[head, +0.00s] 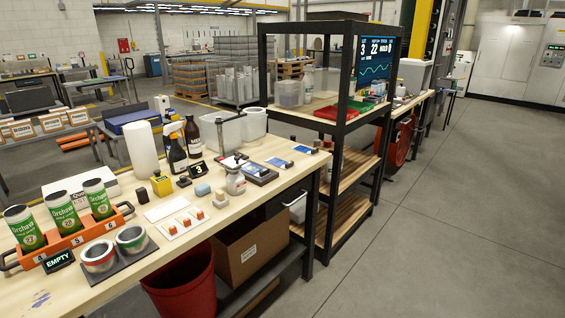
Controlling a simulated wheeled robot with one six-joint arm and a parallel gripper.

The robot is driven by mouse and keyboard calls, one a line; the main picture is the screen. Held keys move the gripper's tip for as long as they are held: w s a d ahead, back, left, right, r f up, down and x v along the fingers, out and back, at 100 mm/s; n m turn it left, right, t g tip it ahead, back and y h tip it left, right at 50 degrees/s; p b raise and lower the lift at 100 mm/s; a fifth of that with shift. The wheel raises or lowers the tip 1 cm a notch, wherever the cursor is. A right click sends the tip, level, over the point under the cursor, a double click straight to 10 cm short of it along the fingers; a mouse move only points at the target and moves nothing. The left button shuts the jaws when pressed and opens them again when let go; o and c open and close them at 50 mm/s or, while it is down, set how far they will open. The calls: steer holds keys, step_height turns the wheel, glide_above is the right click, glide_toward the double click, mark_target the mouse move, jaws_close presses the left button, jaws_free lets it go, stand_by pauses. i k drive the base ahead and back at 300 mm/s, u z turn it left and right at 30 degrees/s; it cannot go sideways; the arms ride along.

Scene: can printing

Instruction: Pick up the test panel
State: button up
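I cannot tell for certain which thing is the test panel. Some small flat panels with blue faces lie at the far right end of the wooden workbench (108,290): one blue-and-white panel (278,163) and another (305,149) closer to the corner. A dark flat device (259,173) lies just left of them. A white flat board (182,223) with small orange-topped pieces lies nearer, at the bench's front edge. My gripper is not in view.
An orange carrier (80,238) holds green-white cans, beside two open cans on a dark mat (118,258). Bottles (193,138) and white bins (225,131) stand behind. A black shelf rack (339,150) adjoins the bench. A red bin (185,285) stands below; the right floor is clear.

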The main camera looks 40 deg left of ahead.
mark_target(254, 168)
steer(key=i, duration=0.3)
steer(key=u, duration=1.6)
steer(key=i, duration=2.15)
steer(key=u, duration=0.35)
